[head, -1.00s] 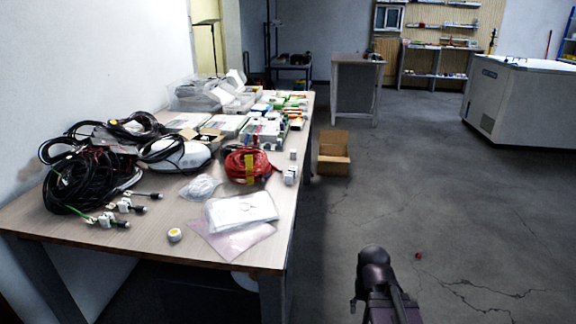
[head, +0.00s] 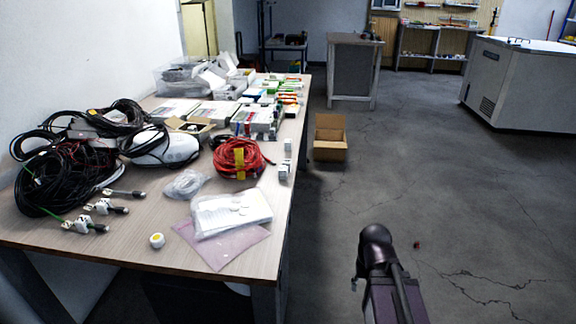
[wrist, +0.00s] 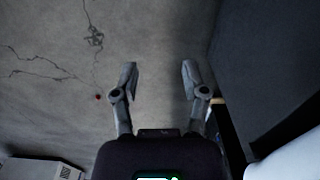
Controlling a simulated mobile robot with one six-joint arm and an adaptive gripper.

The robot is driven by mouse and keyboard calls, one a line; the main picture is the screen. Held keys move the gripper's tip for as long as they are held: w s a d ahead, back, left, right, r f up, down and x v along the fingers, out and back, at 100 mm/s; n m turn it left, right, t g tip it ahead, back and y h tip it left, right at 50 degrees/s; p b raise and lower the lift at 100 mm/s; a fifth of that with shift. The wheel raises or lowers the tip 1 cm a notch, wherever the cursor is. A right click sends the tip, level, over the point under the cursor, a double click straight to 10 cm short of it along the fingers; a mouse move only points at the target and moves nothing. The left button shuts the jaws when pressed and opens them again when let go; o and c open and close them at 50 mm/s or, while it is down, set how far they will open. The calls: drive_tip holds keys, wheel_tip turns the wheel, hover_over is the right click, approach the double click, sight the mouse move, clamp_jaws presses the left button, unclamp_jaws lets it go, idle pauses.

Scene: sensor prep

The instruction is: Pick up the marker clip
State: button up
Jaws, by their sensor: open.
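A tiny red object (head: 417,244) lies on the grey floor, right of my arm in the head view. It is too small to tell for sure whether it is the marker clip. It also shows as a red dot in the wrist view (wrist: 98,97), left of my gripper's left finger. My gripper (wrist: 159,75) is open and empty, its two fingers apart above bare floor. In the head view part of my arm shows at the bottom, but the fingertips cannot be made out.
A table (head: 120,240) on the left holds black cables (head: 60,175), a red cable coil (head: 236,158) and a clear bag (head: 232,213). An open cardboard box (head: 330,137) stands on the floor beside it. A white chest (head: 520,85) stands back right. The floor between is clear.

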drive_tip(key=shift+o, duration=1.4)
wheel_tip(320, 180, up, 38)
drive_tip(key=f+m+t+p, duration=0.1)
drive_tip(key=t+p, duration=0.1)
drive_tip(key=p, duration=3.5)
hover_over(287, 161)
drive_tip(key=s, duration=0.2)
drive_tip(key=shift+r, duration=0.2)
drive_tip(key=f+b, duration=0.2)
drive_tip(key=f, duration=0.1)
drive_tip(key=f+b, duration=0.2)
drive_tip(key=b, duration=0.1)
drive_tip(key=w+f+b, duration=0.1)
drive_tip(key=f+b, duration=0.2)
drive_tip(key=shift+w+f, duration=0.1)
drive_tip(key=shift+f, duration=0.2)
drive_tip(key=shift+f, duration=0.1)
drive_tip(key=shift+w+f+b, duration=0.25)
drive_tip(key=shift+f+b, duration=1)
drive_tip(key=shift+b, duration=0.15)
drive_tip(key=shift+w+f+b, duration=0.2)
drive_tip(key=shift+f+b, duration=1)
drive_tip(key=shift+b, duration=0.15)
